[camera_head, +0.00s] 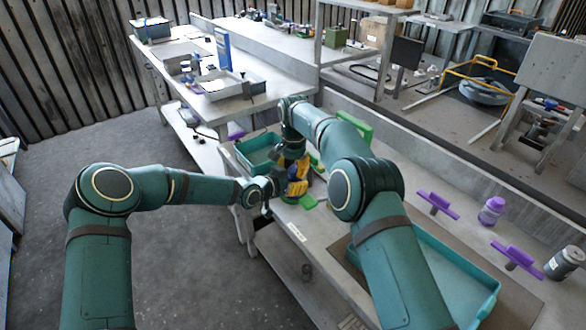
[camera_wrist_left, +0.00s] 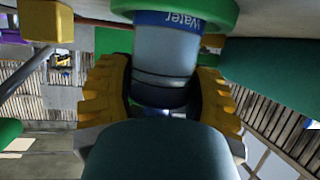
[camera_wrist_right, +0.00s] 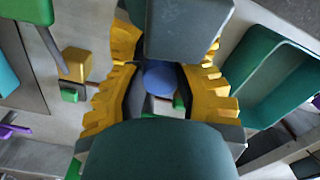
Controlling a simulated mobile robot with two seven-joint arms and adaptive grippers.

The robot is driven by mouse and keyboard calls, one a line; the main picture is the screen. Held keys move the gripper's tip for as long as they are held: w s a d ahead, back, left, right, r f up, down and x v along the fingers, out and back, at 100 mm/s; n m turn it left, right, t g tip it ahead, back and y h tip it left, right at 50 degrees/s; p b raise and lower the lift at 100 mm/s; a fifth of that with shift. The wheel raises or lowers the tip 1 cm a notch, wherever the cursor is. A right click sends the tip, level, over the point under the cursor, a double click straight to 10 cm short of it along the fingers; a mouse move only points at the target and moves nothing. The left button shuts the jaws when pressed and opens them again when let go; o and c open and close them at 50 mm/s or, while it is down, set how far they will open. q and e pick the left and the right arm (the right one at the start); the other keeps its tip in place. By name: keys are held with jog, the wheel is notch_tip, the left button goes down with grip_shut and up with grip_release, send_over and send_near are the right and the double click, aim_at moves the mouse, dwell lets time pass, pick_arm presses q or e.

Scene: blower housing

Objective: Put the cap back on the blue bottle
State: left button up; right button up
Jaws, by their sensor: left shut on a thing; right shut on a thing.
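My left gripper (camera_wrist_left: 166,95) is shut on the bottle (camera_wrist_left: 172,50), a grey-blue cylinder with a blue band reading "Water" and a dark band between the fingers. A green rim shows beside the blue band. My right gripper (camera_wrist_right: 160,90) is shut on a round blue thing (camera_wrist_right: 160,78), which looks like the cap; a grey block partly covers it. In the head view both grippers meet at the bench's near edge, with yellow fingers (camera_head: 297,180) showing. The arms hide the bottle and cap there, so I cannot tell whether they touch.
A green tray (camera_head: 258,150) lies behind the grippers and a teal tray (camera_head: 455,270) at the right. Purple-handled holders (camera_head: 437,205), a purple bottle (camera_head: 491,210) and a grey bottle (camera_head: 564,263) stand along the right side. A green piece (camera_head: 309,203) is close by the grippers.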

pick_arm(q)
jog(key=shift+r, duration=0.1)
pick_arm(e)
jog(key=shift+f, duration=0.8)
pick_arm(q)
grip_shut()
pick_arm(e)
jog(key=o, duration=0.4)
jog(key=shift+c, duration=0.2)
jog(key=o, duration=0.3)
jog(key=shift+f, duration=0.1)
pick_arm(q)
jog(key=shift+d, duration=0.15)
jog(key=shift+s, duration=0.1)
pick_arm(e)
jog(key=shift+a, duration=0.1)
notch_tip(320, 180, up, 4)
jog(key=shift+f, duration=0.1)
jog(key=shift+r, duration=0.45)
